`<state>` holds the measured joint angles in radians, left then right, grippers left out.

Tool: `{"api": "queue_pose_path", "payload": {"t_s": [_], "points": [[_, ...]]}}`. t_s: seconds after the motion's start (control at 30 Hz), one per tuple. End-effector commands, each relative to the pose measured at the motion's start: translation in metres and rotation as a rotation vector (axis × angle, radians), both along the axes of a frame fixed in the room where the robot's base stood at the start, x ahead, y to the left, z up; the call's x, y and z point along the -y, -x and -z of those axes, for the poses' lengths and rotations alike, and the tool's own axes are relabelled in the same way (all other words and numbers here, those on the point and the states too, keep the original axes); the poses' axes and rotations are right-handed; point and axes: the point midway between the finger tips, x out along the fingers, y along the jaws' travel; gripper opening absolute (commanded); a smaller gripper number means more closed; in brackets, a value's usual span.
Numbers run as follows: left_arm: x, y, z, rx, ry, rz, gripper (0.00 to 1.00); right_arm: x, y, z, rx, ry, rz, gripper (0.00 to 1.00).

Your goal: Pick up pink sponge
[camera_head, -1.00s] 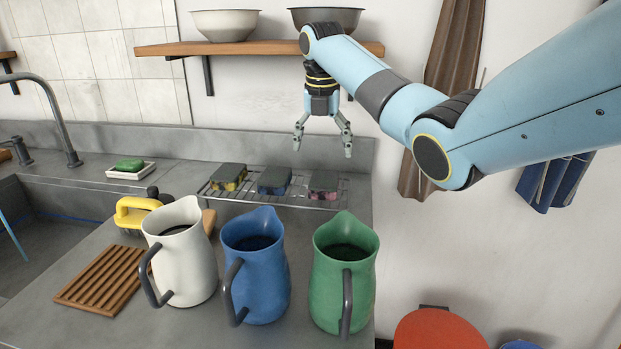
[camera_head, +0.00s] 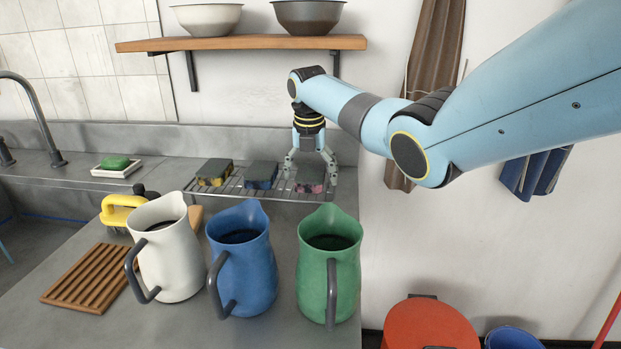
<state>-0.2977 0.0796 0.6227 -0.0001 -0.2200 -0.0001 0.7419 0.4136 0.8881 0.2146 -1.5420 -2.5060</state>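The pink sponge (camera_head: 309,187), with a dark grey top, lies at the right end of a wire rack (camera_head: 230,191) at the back of the counter. My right gripper (camera_head: 310,178) points down over it, its fingers spread apart on the sponge's left and right sides. The fingertips are about at the sponge's height; whether they touch it I cannot tell. My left gripper is not in view.
A yellow sponge (camera_head: 214,180) and a blue sponge (camera_head: 262,181) lie on the rack to the left. White (camera_head: 172,262), blue (camera_head: 245,271) and green (camera_head: 330,280) pitchers stand in front. A shelf (camera_head: 240,43) with two bowls hangs above.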

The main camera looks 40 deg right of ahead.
Motion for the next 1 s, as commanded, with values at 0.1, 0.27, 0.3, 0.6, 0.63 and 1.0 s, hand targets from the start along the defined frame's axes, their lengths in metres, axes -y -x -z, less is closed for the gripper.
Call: {"api": "queue_pose_path", "payload": {"t_s": [0.1, 0.27, 0.3, 0.6, 0.63, 1.0], "points": [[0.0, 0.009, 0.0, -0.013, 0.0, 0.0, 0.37, 0.0, 0.0, 0.0, 0.0, 0.0, 0.0, 0.7], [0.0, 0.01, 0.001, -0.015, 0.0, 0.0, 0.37, 0.0, 0.0, 0.0, 0.0, 0.0, 0.0, 0.5], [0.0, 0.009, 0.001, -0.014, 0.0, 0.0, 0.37, 0.0, 0.0, 0.0, 0.0, 0.0, 0.0, 0.5], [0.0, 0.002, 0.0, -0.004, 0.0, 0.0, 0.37, 0.0, 0.0, -0.001, 0.0, 0.0, 0.0, 0.5], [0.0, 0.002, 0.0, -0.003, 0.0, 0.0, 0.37, 0.0, 0.0, -0.001, 0.001, 0.001, 0.0, 0.5], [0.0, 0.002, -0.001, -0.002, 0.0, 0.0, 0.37, -0.002, 0.002, -0.045, 0.003, 0.001, -0.001, 0.5]]}}
